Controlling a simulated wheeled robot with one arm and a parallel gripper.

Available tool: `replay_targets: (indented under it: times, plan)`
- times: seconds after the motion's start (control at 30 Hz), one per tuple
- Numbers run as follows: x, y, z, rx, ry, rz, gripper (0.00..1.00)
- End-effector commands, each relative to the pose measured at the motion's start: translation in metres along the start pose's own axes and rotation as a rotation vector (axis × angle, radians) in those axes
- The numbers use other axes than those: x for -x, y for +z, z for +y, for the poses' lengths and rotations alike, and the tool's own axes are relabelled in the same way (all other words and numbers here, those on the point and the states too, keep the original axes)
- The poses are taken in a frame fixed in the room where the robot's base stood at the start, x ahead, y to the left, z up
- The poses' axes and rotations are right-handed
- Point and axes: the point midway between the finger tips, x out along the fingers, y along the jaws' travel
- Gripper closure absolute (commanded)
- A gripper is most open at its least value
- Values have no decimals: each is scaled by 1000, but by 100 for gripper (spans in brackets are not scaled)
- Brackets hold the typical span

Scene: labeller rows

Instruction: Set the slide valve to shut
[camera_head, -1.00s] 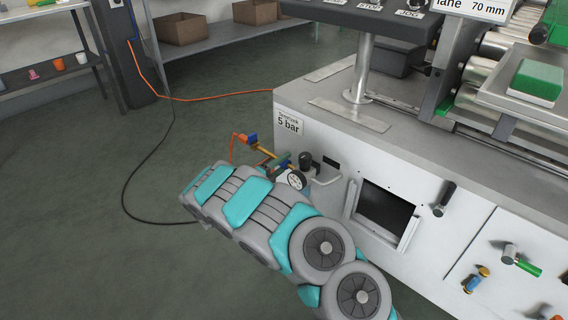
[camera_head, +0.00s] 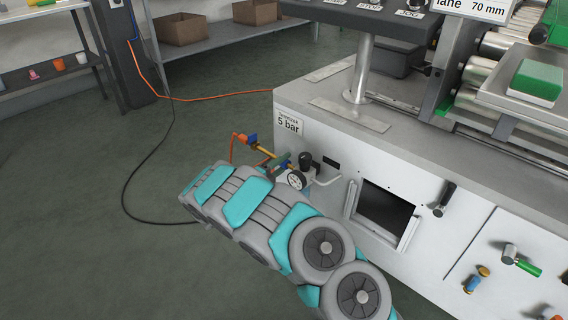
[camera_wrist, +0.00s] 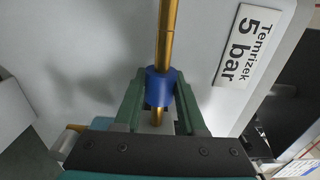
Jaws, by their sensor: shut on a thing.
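The slide valve shows in the wrist view as a blue sleeve (camera_wrist: 160,84) around a brass pipe (camera_wrist: 167,32). The pipe runs up out of the picture above the sleeve, and a short piece shows below it. My gripper (camera_wrist: 158,98) has its two green fingers closed on either side of the sleeve. In the head view the brass pipe (camera_head: 264,150) stands out from the machine's left end, and my arm hides most of my gripper and part of the valve. No open or shut marking is readable.
A sign reading 5 bar (camera_head: 289,122) is on the machine's corner. A framed opening (camera_head: 385,210) lies to the right. The floor to the left is clear apart from cables.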

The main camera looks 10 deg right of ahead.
Motion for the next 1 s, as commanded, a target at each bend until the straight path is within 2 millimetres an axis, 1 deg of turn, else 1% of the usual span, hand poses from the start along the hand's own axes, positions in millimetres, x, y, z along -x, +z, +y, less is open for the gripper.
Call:
replay_targets:
  times: [0.4, 0.8, 1.0]
  plan:
    - [0, 1, 1, 1, 3, 0, 100]
    - [0, 27, 0, 0, 2, 0, 100]
    - [0, 29, 1, 0, 1, -3, 100]
